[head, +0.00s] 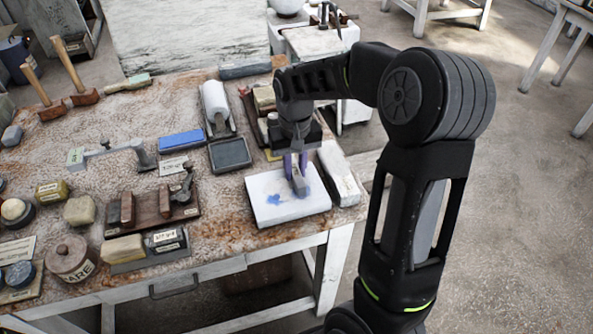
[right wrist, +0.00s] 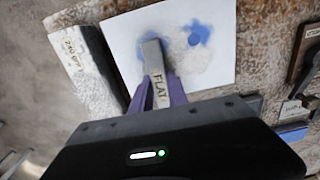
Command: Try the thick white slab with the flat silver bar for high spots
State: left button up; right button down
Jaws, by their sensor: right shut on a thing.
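The thick white slab (head: 265,207) lies flat near the table's right front corner, with blue patches on its top. My right gripper (head: 295,168) is above the slab, shut on the flat silver bar (head: 300,185). In the right wrist view the bar (right wrist: 154,62) shows the word FLAT between the purple fingers (right wrist: 160,92), and its far end lies over a blue smear on the slab (right wrist: 215,65). I cannot tell whether the bar touches the slab. My left gripper is not in view.
A pale rough block (head: 338,172) stands close to the slab's right side. A dark tray (head: 229,154), a blue block (head: 181,140) and a white roller (head: 215,102) lie behind and left. A wooden rack (head: 150,212) stands to the left. The table's front edge is close.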

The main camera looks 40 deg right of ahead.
aim_at(299, 180)
jog(key=shift+w+d+f, duration=0.1)
jog(key=shift+w+d, duration=0.05)
jog(key=shift+w, duration=0.2)
jog(key=shift+s+a, duration=0.2)
jog(key=shift+s, duration=0.2)
jog(key=shift+s+a, duration=0.2)
jog(key=shift+s, duration=0.45)
jog(key=shift+s+a, duration=0.2)
jog(key=shift+s, duration=0.3)
jog(key=shift+s+a, duration=0.2)
jog(key=shift+s, duration=0.3)
